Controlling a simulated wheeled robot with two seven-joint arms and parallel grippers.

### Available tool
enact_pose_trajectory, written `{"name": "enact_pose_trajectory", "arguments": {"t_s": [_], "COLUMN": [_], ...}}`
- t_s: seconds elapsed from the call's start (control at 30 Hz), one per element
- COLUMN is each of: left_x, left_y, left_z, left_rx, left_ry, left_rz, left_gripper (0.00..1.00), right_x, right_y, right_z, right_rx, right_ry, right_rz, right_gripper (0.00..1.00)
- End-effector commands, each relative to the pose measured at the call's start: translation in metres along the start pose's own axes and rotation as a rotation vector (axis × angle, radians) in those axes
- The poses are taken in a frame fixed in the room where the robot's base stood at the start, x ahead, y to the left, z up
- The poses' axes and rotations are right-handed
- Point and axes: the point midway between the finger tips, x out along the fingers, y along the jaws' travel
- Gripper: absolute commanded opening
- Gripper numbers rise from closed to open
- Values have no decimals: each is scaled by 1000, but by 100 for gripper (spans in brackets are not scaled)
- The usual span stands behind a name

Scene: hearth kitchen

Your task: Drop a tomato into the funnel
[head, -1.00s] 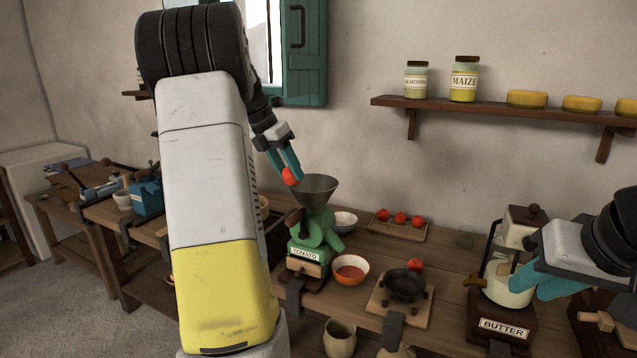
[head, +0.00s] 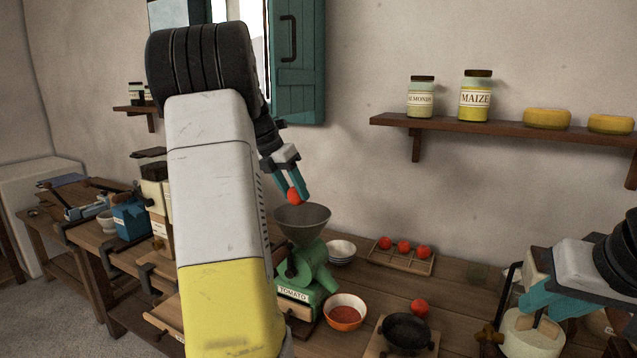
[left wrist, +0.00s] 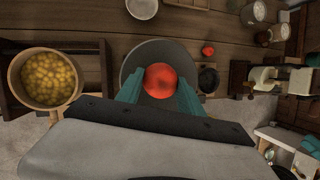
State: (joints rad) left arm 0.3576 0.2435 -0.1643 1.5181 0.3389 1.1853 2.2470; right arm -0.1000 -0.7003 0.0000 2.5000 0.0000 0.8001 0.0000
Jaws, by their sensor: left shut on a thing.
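A red tomato (head: 295,197) is held between the teal fingers of my left gripper (head: 291,188). It is just above the back rim of the grey funnel (head: 302,228) in the head view. The funnel stands on the green mill labelled TOMATO (head: 306,272). In the left wrist view the tomato (left wrist: 160,81) lies between the fingertips, in front of the funnel's round mouth (left wrist: 136,62). My right gripper (head: 546,312) is at the right, by the pale butter jar, with its fingers apart.
Three tomatoes sit on a wooden rack (head: 396,261) behind the mill. Another tomato (head: 420,306) lies near a dark pan (head: 406,330).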

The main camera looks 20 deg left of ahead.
Motion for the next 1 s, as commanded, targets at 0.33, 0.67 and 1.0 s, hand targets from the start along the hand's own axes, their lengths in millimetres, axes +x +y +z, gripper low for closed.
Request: {"name": "enact_pose_trajectory", "arguments": {"t_s": [0.33, 0.67, 1.0], "left_x": [28, 30, 29], "left_y": [6, 6, 6], "left_z": [-12, -12, -12], "left_rx": [0, 0, 0], "left_ry": [1, 0, 0], "left_rz": [-1, 0, 0], "left_gripper": [3, 46, 70], "right_x": [0, 0, 0], "right_y": [0, 0, 0], "right_z": [0, 0, 0], "right_rx": [0, 0, 0], "right_ry": [0, 0, 0], "right_rz": [0, 0, 0], "right_gripper": [28, 28, 28]}}
